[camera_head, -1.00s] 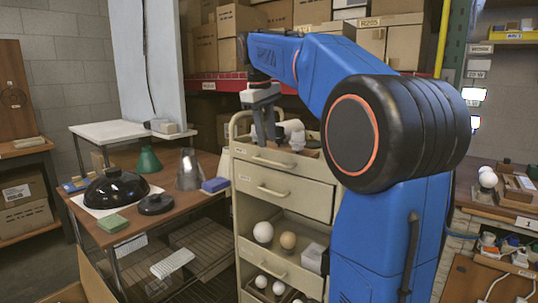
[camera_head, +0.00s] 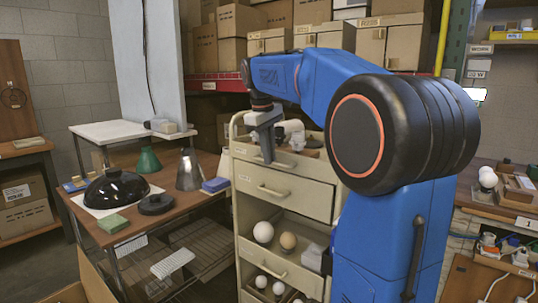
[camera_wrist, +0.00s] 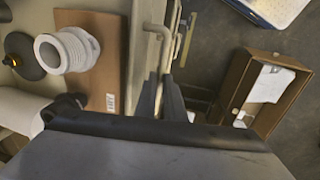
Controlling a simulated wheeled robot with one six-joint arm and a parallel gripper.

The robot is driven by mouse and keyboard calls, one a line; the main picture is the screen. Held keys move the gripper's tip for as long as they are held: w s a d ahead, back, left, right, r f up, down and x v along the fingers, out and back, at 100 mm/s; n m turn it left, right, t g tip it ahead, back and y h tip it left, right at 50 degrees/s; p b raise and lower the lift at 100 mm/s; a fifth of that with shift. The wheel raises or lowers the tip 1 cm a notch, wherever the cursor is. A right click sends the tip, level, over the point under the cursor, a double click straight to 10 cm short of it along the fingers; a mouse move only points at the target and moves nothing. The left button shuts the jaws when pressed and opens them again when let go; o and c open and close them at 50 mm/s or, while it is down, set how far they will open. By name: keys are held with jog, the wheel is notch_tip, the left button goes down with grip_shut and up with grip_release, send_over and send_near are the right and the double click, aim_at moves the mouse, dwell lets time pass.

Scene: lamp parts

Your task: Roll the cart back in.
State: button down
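The beige drawer cart (camera_head: 285,190) stands in the middle of the head view, right of the brown table. My gripper (camera_head: 268,158) points down at the front edge of its top, by the top drawer's handle. The cart top carries a white threaded part (camera_wrist: 68,50) on a brown board (camera_wrist: 108,62). My arm hides the cart's right side.
The brown table (camera_head: 185,212) at left holds a black dome shade (camera_head: 115,187), a metal cone (camera_head: 189,172) and a green cone (camera_head: 148,160). Shelves of boxes (camera_head: 290,40) stand behind. An open cardboard box (camera_wrist: 265,95) is on the floor in the wrist view.

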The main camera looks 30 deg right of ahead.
jog(key=shift+d, duration=0.1)
jog(key=w+d, duration=0.2)
jog(key=d, duration=0.4)
jog(key=w+d, duration=0.2)
jog(key=d, duration=0.4)
jog(key=w+d, duration=0.2)
jog(key=d, duration=0.4)
jog(key=shift+w, duration=0.25)
jog(key=shift+w+d, duration=0.15)
jog(key=shift+d, duration=0.15)
jog(key=shift+r, duration=0.1)
jog(key=c, duration=1.8)
grip_release()
jog(key=shift+d, duration=0.15)
jog(key=shift+c, duration=0.2)
jog(key=s+a+r, duration=0.1)
jog(key=a+r, duration=0.2)
jog(key=r, duration=1.4)
